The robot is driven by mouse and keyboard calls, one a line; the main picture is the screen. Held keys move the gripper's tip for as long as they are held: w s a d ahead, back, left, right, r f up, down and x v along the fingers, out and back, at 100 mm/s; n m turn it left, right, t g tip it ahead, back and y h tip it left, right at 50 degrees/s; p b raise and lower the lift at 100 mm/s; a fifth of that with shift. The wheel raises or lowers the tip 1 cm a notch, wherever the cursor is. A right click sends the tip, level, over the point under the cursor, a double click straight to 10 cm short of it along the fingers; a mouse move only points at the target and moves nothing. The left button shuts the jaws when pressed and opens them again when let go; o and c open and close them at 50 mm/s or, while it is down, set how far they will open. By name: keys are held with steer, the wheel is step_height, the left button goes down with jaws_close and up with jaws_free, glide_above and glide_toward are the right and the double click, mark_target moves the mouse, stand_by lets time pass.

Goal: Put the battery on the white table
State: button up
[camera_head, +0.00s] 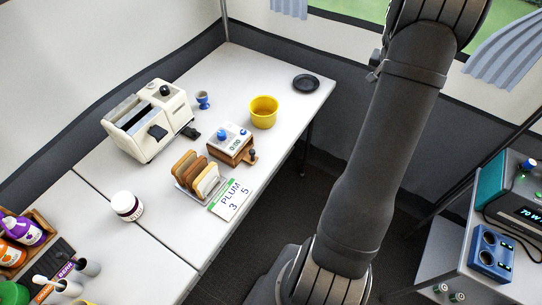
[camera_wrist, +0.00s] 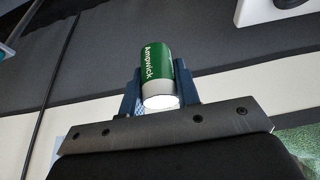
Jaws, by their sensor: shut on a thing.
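In the wrist view, my gripper (camera_wrist: 157,88) is shut on a battery (camera_wrist: 156,62), a green cylinder with a pale end band and the word "Ampwick". Its bright round end faces the camera, between the two dark fingers. In the head view, my arm rises past the top edge, so the gripper and held battery are out of that picture. The white table (camera_head: 160,225) runs along the left and middle of the head view.
The table carries a toaster (camera_head: 148,122), a yellow bowl (camera_head: 263,112), a dark plate (camera_head: 306,83), a toast rack (camera_head: 197,177), a jar (camera_head: 127,206) and a card (camera_head: 231,199). Bare patches lie between them. A blue device (camera_head: 491,253) and small green cylinders (camera_head: 457,297) stand at right.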

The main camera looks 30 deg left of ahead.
steer(key=s+a+n+y, duration=0.15)
steer(key=s+a, duration=0.35)
steer(key=a, duration=0.7)
steer(key=s+a+n, duration=0.2)
steer(key=s+a, duration=0.3)
steer(key=a, duration=0.6)
steer(key=s+a+n+y, duration=0.15)
steer(key=s+a, duration=0.35)
steer(key=a, duration=0.7)
steer(key=shift+h, duration=0.5)
step_height(320, 180, down, 5)
steer(key=shift+s+a, duration=0.1)
steer(key=shift+s, duration=0.05)
glide_above(240, 100)
steer(key=s+d, duration=0.1)
steer(key=s, duration=0.1)
steer(key=f, duration=0.6)
steer(key=shift+w+f, duration=0.25)
steer(key=shift+f, duration=0.15)
steer(key=shift+a+f, duration=0.15)
steer(key=shift+f, duration=1.9)
steer(key=shift+f, duration=0.1)
